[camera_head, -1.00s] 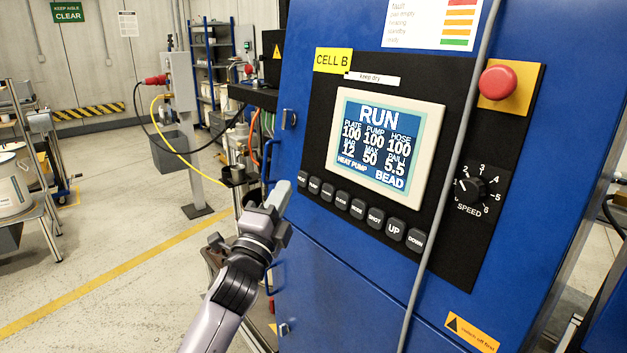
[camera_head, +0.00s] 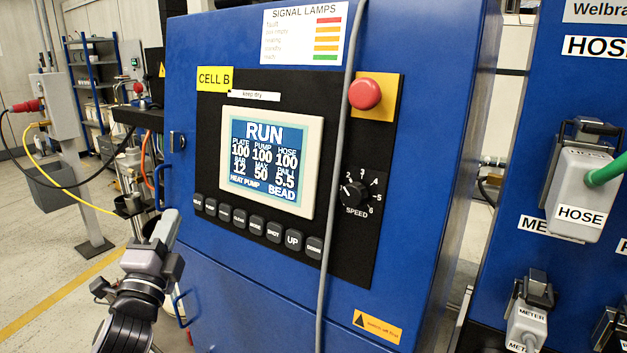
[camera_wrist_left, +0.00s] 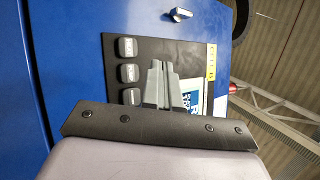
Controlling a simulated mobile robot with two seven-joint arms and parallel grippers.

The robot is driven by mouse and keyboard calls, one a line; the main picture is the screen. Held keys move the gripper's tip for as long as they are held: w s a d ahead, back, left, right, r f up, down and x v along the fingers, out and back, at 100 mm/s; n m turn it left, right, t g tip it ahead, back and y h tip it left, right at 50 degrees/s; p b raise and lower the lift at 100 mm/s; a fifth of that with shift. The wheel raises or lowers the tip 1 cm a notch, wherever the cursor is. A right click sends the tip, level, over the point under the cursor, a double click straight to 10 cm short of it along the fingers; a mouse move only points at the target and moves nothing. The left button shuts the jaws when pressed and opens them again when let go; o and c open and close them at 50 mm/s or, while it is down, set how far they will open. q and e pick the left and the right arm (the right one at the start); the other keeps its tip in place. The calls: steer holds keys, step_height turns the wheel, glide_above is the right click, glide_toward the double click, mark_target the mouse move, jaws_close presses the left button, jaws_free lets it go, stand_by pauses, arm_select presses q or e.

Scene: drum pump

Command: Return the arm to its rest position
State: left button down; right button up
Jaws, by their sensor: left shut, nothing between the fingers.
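My left gripper (camera_head: 166,228) is shut and empty, pointing up in front of the left edge of the blue cabinet (camera_head: 250,300), below and left of the button row. In the left wrist view its closed fingers (camera_wrist_left: 159,85) show against the black panel and a few buttons (camera_wrist_left: 128,72). I cannot tell from these views whether the fingertips touch the panel. My right gripper is not in view.
The control panel has a screen (camera_head: 264,160) reading RUN, a red stop button (camera_head: 365,94) and a speed knob (camera_head: 354,194). A grey cable (camera_head: 333,200) hangs down the cabinet front. Connectors labelled HOSE (camera_head: 582,190) and METER (camera_head: 527,318) are at right. Open floor lies at left.

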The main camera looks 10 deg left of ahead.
arm_select(q)
steer(key=s+d+f+n+g+h, duration=0.1)
steer(key=s+d+f+n+g, duration=0.15)
steer(key=f, duration=0.45)
steer(key=s+d+f+n+g+h, duration=0.1)
steer(key=s+d+f+n+g, duration=0.15)
steer(key=f, duration=0.55)
steer(key=s+d+f+n+g+h, duration=0.1)
steer(key=s+d+f+n, duration=0.15)
steer(key=f, duration=0.45)
steer(key=s+d+f+n+g+h, duration=0.1)
steer(key=s+d+f+n+g, duration=0.2)
steer(key=s+f, duration=0.4)
steer(key=s+d+f+n+g+h, duration=0.1)
steer(key=s+d+f+n+g, duration=0.2)
steer(key=s+f, duration=0.5)
steer(key=shift+s+d+h, duration=0.4)
steer(key=shift+s+d, duration=0.15)
steer(key=shift+s, duration=0.2)
steer(key=shift+a, duration=0.2)
